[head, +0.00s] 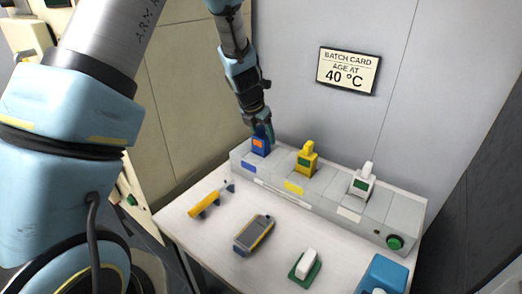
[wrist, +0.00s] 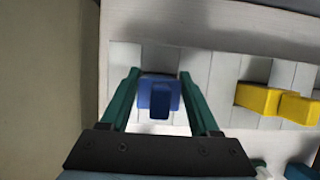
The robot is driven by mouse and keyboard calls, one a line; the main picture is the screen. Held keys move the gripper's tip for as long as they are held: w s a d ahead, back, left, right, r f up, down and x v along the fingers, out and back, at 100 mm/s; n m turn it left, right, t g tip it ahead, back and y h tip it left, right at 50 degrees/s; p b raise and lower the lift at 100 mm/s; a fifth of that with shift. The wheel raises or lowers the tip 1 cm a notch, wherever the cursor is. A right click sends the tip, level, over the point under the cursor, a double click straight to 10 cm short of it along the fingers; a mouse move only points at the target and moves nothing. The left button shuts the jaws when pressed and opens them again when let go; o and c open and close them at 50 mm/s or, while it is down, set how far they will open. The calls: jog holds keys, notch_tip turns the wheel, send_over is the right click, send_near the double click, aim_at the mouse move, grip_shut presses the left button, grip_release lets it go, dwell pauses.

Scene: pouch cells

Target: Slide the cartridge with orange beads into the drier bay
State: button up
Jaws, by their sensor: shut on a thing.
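The blue cartridge (head: 261,145) shows a small orange patch on its front, which may be its beads. It stands upright at the far left slot of the grey bay unit (head: 325,196), above a blue label. My gripper (head: 263,128) reaches down from above and is shut on its top. In the wrist view, the blue cartridge (wrist: 159,95) sits between the green fingers of my gripper (wrist: 160,78). How deep the cartridge sits in the slot is hard to tell. A yellow cartridge (head: 306,158) and a white cartridge (head: 363,180) stand in slots to the right.
A green button (head: 394,242) is at the unit's right end. On the white table (head: 222,235) lie a yellow tool (head: 205,203), a grey handheld device (head: 254,235) and a white-and-green item (head: 304,265). A blue container (head: 384,272) stands front right. A batch card (head: 348,70) hangs behind.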

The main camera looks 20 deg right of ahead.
grip_shut()
dwell(0.4)
